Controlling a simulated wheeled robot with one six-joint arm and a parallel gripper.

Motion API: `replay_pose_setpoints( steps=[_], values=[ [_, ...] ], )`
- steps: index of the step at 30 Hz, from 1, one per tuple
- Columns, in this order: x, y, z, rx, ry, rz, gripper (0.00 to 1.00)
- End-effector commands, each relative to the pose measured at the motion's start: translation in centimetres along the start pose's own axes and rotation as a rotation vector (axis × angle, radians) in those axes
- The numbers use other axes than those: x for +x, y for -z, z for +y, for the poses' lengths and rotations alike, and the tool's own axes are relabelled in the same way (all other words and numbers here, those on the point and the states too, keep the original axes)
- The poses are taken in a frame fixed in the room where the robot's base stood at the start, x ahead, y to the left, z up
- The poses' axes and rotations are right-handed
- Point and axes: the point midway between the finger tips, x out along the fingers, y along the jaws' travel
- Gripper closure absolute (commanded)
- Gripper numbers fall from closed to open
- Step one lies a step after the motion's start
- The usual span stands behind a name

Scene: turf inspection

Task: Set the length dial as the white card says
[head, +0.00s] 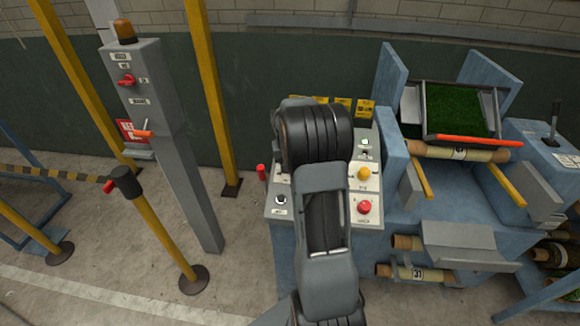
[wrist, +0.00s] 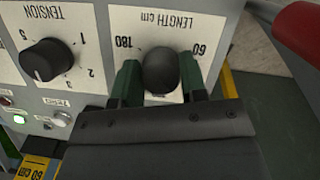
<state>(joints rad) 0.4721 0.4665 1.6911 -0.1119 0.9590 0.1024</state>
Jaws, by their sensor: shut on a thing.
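The length dial (wrist: 161,66) is a round black knob on a white plate in the wrist view. Its print is upside down: LENGTH cm, with 180 at the left and 60 at the right. My gripper (wrist: 160,84) has its two dark green fingers on either side of the knob, shut on it. I see no pointer mark on the knob, so its setting cannot be told. In the head view my arm hides the dial and the gripper. I cannot make out a readable white card in either view.
The tension dial (wrist: 46,60) is beside it, with lit buttons below. The control panel (head: 375,218) has a yellow button (head: 364,174) and a red button (head: 364,207). A turf tray (head: 458,108) stands at the right; a grey post (head: 165,150) and yellow poles stand left.

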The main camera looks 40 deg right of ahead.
Motion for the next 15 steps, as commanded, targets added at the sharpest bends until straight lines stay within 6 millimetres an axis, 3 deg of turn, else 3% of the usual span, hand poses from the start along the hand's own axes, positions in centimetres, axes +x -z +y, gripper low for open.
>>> replay_pose_setpoints(
  steps=[15],
  values=[
    [-0.06,0.05,-0.02,-0.224,-0.071,0.003,0.84]
  ],
)
